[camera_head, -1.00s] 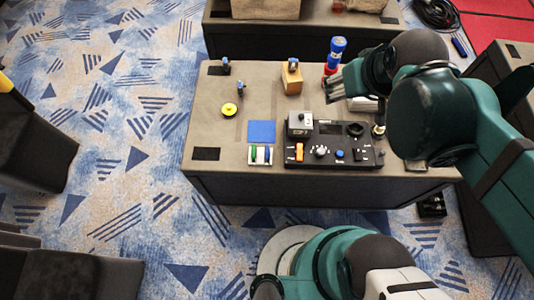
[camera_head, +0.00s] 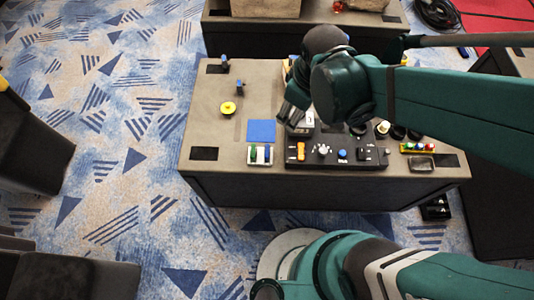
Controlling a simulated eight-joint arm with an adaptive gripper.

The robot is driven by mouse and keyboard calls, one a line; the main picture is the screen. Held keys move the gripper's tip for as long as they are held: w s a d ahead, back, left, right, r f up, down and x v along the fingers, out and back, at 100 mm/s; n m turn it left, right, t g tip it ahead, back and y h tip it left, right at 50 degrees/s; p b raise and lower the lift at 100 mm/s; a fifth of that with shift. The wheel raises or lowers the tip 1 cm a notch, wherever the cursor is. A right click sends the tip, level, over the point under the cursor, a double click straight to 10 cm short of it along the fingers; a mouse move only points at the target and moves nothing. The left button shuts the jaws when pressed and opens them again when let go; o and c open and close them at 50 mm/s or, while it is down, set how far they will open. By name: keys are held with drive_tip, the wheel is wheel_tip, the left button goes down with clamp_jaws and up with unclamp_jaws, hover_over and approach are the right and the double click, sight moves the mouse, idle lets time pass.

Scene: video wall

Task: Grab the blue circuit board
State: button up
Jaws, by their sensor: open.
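The blue circuit board (camera_head: 261,131) appears as a flat blue square lying on the grey table top (camera_head: 207,120), left of the black control panel. My gripper (camera_head: 291,119) is to the right of the board, above the panel's back left part, and apart from the board. Its fingers point down and to the left, and nothing shows between them. My arm hides much of the table's back right.
The black control panel (camera_head: 330,160) has an orange switch (camera_head: 301,151) and a blue button (camera_head: 343,154). The table's left part is mostly clear.

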sight(267, 150)
drive_tip(key=s+a+f+n, duration=0.1)
drive_tip(key=a+f+n, duration=0.1)
drive_tip(key=f, duration=0.1)
drive_tip(key=s+a+f+n+g+b, duration=0.1)
drive_tip(key=a+f+n, duration=0.1)
drive_tip(key=a+f, duration=0.1)
drive_tip(key=s+a+f+n+g+b, duration=0.1)
drive_tip(key=a+f+n, duration=0.1)
drive_tip(key=f, duration=0.3)
drive_tip(key=shift+a+f+h, duration=0.2)
drive_tip(key=shift+a+h, duration=0.2)
drive_tip(key=shift+s+a+f+n, duration=0.2)
drive_tip(key=shift+f+n, duration=0.1)
drive_tip(key=shift+f, duration=0.05)
drive_tip(key=shift+b, duration=0.3)
drive_tip(key=shift+f+b, duration=0.35)
drive_tip(key=shift+f, duration=0.9)
drive_tip(key=shift+f, duration=0.1)
drive_tip(key=shift+s+f+b, duration=0.15)
drive_tip(key=shift+f+b, duration=0.95)
drive_tip(key=shift+f, duration=1.45)
drive_tip(key=shift+c, duration=0.2)
drive_tip(key=c, duration=0.9)
